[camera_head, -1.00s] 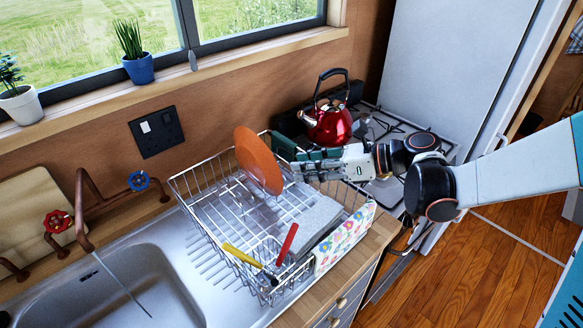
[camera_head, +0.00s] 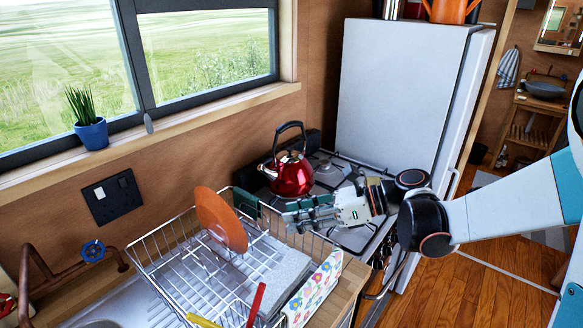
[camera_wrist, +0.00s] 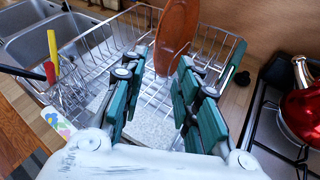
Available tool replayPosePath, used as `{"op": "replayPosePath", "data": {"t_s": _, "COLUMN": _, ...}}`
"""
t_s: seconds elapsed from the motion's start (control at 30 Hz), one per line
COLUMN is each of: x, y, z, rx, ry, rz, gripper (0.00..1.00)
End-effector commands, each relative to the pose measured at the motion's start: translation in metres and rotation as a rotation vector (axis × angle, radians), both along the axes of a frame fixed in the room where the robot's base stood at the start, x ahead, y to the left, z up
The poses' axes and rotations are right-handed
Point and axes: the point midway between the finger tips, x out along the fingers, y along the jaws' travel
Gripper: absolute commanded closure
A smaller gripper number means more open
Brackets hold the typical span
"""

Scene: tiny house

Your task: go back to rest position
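My gripper (camera_head: 288,214) is above the right end of the wire dish rack (camera_head: 160,262), pointing left across it. In the wrist view its green fingers (camera_wrist: 162,64) stand apart with nothing held between them. An orange-brown plate (camera_head: 221,220) stands on edge in the rack, a little beyond the fingertips and apart from them. The plate also shows in the wrist view (camera_wrist: 176,30), past the fingers.
A red kettle (camera_head: 292,176) stands on the stove behind my gripper. A white fridge (camera_head: 400,90) rises behind the stove. The rack holds a grey block (camera_head: 275,270) and red-handled and yellow-handled utensils. Wooden floor (camera_head: 500,275) is open to the right.

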Motion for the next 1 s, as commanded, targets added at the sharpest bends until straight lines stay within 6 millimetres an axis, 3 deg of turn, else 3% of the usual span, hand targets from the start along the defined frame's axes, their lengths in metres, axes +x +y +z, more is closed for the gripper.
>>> {"op": "replayPosePath", "data": {"t_s": 0.17, "x": -0.010, "y": -0.001, "z": 0.001, "rx": -0.097, "ry": -0.107, "rz": 0.014, "gripper": 0.71}}
{"op": "replayPosePath", "data": {"t_s": 0.47, "x": -0.052, "y": -0.026, "z": -0.005, "rx": -0.502, "ry": -0.533, "rz": 0.162, "gripper": 0.71}}
{"op": "replayPosePath", "data": {"t_s": 0.77, "x": -0.100, "y": -0.073, "z": -0.012, "rx": -0.933, "ry": -0.945, "rz": 0.482, "gripper": 0.71}}
{"op": "replayPosePath", "data": {"t_s": 1.0, "x": -0.137, "y": -0.119, "z": -0.013, "rx": -1.253, "ry": -1.227, "rz": 0.861, "gripper": 0.71}}
